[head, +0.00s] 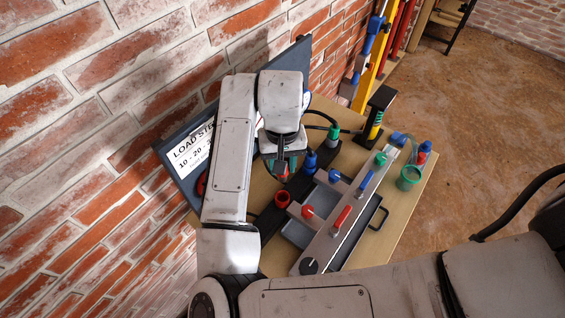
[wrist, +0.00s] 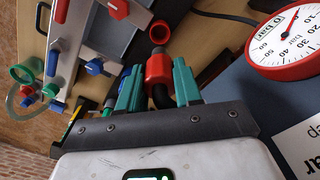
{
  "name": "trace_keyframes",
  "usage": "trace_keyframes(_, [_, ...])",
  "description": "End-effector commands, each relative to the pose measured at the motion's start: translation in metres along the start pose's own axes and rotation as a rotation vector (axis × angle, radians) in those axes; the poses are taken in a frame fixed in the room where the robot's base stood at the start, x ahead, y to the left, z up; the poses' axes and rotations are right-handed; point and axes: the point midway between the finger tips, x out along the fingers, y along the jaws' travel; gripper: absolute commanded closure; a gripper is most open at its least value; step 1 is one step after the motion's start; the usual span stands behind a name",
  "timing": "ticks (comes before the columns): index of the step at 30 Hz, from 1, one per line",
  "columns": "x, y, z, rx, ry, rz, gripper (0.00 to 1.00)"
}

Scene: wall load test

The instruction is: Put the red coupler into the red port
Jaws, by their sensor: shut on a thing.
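My gripper (head: 281,164) is shut on the red coupler, seen in the wrist view between the teal fingers (wrist: 158,77). The red coupler (wrist: 158,66) has a dark hose running back from it. In the head view the arm and fingers mostly hide the coupler. The red port (wrist: 159,32) is a round red ring with a dark opening, just beyond the coupler in the wrist view and apart from it in the picture. In the head view the red port (head: 283,198) sits on the dark bar, below my gripper in the picture.
A blue coupler (head: 309,161) and a green coupler (head: 333,132) stand along the same dark bar. A grey rail (head: 340,225) with coloured handles lies to the right. A round gauge (wrist: 291,42) is close at the right in the wrist view. A brick wall (head: 90,90) borders the left.

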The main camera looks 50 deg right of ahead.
Motion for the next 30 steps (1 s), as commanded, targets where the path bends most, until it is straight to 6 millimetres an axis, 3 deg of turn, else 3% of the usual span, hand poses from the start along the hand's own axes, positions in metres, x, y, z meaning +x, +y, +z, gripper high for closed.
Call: trace_keyframes(30, [0.05,0.0,0.0,-0.001,0.0,0.001,0.97])
